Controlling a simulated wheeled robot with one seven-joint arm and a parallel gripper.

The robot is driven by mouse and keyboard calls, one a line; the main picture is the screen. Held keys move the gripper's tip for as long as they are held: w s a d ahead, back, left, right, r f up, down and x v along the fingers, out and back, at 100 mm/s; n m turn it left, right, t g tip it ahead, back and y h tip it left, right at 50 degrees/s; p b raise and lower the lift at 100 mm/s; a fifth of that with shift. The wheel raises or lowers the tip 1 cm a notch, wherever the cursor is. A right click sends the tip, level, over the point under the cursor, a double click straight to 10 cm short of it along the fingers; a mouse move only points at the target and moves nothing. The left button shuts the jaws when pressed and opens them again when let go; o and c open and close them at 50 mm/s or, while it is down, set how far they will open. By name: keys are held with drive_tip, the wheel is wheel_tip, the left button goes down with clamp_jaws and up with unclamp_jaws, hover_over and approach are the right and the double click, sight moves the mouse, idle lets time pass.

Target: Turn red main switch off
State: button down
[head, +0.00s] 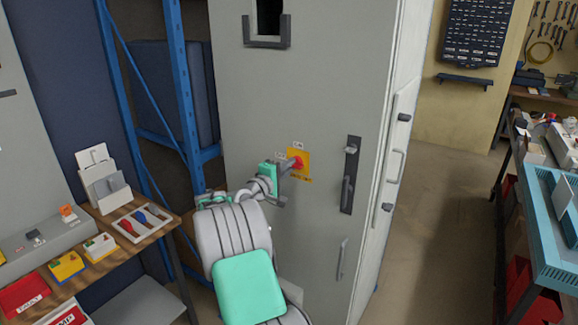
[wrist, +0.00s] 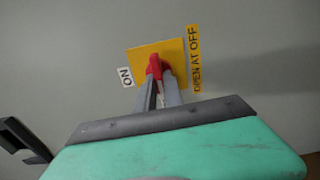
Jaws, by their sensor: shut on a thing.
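The red main switch (head: 298,163) sits on a yellow plate (head: 305,172) on the front of a tall grey cabinet (head: 290,90). My gripper (head: 291,164) reaches it from the left in the head view and is shut on its red handle. The wrist view shows the red switch handle (wrist: 155,66) between my two grey fingertips (wrist: 161,80), on the yellow plate (wrist: 142,54). An "ON" label (wrist: 125,77) and an "OPEN AT OFF" label (wrist: 194,60) flank the plate there. The fingers hide part of the handle.
A black door handle (head: 350,175) stands right of the switch on the cabinet. A wooden bench (head: 150,232) with trays and small boxes is at the left, beside a blue rack (head: 180,80). The floor at the right (head: 430,200) is clear, up to a blue workbench (head: 545,240).

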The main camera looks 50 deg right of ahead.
drive_tip(key=c, duration=1.5)
unclamp_jaws()
drive_tip(key=shift+o, duration=0.2)
drive_tip(key=shift+a, duration=0.1)
drive_tip(key=a+b, duration=0.2)
drive_tip(key=a, duration=0.5)
drive_tip(key=shift+s+a, duration=0.3)
drive_tip(key=shift+s, duration=0.1)
